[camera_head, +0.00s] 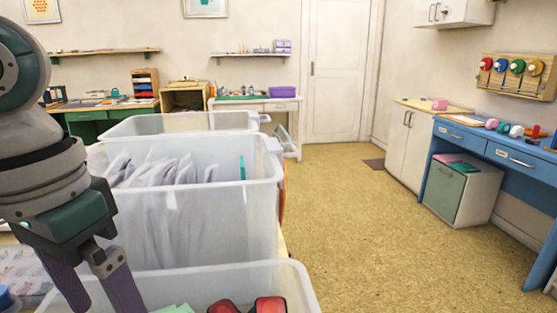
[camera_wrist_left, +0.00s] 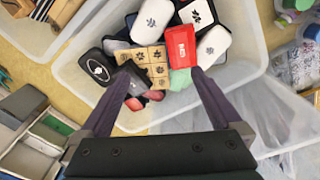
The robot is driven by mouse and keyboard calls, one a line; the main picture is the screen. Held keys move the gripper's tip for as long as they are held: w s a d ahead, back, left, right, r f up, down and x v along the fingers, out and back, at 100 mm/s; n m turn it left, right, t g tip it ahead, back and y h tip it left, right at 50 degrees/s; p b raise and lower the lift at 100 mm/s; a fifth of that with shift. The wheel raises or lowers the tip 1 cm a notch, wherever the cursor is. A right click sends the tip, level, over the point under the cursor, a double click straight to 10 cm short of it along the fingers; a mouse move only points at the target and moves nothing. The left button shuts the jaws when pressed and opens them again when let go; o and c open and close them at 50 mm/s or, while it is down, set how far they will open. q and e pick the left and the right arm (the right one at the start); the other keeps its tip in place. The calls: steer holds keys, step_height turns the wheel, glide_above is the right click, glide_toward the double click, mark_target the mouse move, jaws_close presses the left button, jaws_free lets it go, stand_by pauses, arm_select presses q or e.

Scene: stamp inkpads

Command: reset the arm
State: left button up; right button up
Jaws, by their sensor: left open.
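My left gripper (camera_head: 108,302) comes down from the left in the head view, its two fingers spread with nothing between them. In the left wrist view my left gripper (camera_wrist_left: 160,72) is open above a clear plastic bin (camera_wrist_left: 240,72). The bin holds a jumble of inkpads and stamps: a black case (camera_wrist_left: 95,68), a white case (camera_wrist_left: 214,45), a red case (camera_wrist_left: 181,46) and several wooden stamps (camera_wrist_left: 150,55). The near bin (camera_head: 292,285) in the head view shows red and green items at its bottom. My right gripper is not in view.
Behind the near bin stands a tall clear bin (camera_head: 225,215) with pale packets, and another clear bin (camera_head: 180,122) behind that. A blue desk (camera_head: 480,148) and a white cabinet (camera_head: 412,145) line the right wall. The floor (camera_head: 350,215) between is open.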

arm_select(q)
steer(key=s+d+r+m+t+h+p, duration=0.1)
steer(key=s+d+r+t+h+p, duration=0.15)
steer(key=s+d+p, duration=0.45)
steer(key=s+a+r+n+y+p, duration=0.2)
steer(key=s+a+n+y+p, duration=0.1)
steer(key=s+a, duration=0.5)
step_height(320, 180, up, 38)
steer(key=p, duration=3.7)
steer(key=shift+d+m+t+p, duration=0.3)
steer(key=shift+d+t, duration=0.05)
steer(key=shift+d, duration=0.05)
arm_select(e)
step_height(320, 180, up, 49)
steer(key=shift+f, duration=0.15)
arm_select(q)
steer(key=shift+f, duration=0.1)
